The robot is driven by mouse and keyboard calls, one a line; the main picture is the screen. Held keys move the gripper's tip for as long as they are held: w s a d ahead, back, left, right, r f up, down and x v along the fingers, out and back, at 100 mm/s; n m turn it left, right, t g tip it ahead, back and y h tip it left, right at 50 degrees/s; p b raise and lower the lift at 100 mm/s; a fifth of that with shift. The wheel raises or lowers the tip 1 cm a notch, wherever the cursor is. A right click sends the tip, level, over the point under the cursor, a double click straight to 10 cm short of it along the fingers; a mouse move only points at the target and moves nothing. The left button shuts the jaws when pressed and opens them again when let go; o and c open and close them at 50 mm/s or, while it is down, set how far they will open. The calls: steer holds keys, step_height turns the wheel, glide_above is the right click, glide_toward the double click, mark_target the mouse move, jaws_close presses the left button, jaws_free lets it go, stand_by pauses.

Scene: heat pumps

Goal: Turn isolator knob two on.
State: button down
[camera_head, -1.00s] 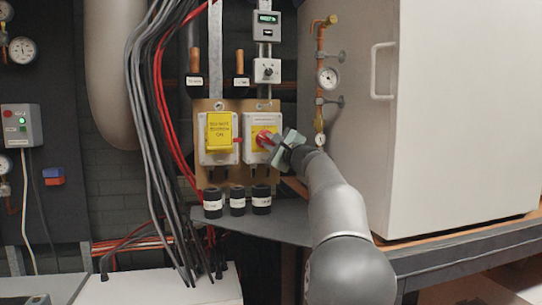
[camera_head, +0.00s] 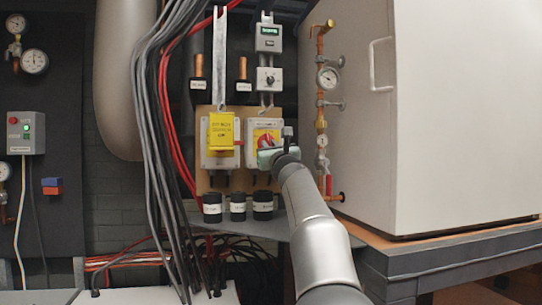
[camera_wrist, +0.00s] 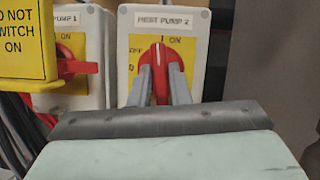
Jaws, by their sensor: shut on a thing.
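Isolator knob two (camera_wrist: 174,60) is a red handle on a yellow plate, on a white box (camera_wrist: 201,66) labelled "HEAT PUMP 2". It stands nearly upright in the wrist view, its top by the "I ON" mark. My gripper (camera_wrist: 163,82) is shut on it, one grey finger on each side of the handle. In the head view the knob (camera_head: 267,141) shows partly behind my gripper (camera_head: 272,155), which reaches it from the lower right.
The neighbouring isolator's red handle (camera_wrist: 75,67) points sideways, with a yellow "DO NOT SWITCH ON" sign (camera_head: 221,132) hung over that box. Black cylinders (camera_head: 238,207) stand below. A gauge pipe (camera_head: 321,110) and a large white cabinet (camera_head: 445,120) are to the right.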

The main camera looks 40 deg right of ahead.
steer(key=shift+f+m+h+b, duration=0.15)
steer(key=shift+m+h+b, duration=0.3)
steer(key=shift+m, duration=0.55)
steer(key=shift+m+g, duration=0.3)
steer(key=c, duration=1.4)
jaws_free()
steer(key=shift+o, duration=0.2)
steer(key=b+v, duration=0.8)
steer(key=v, duration=0.9)
steer(key=shift+a+f, duration=0.15)
steer(key=shift+a, duration=0.05)
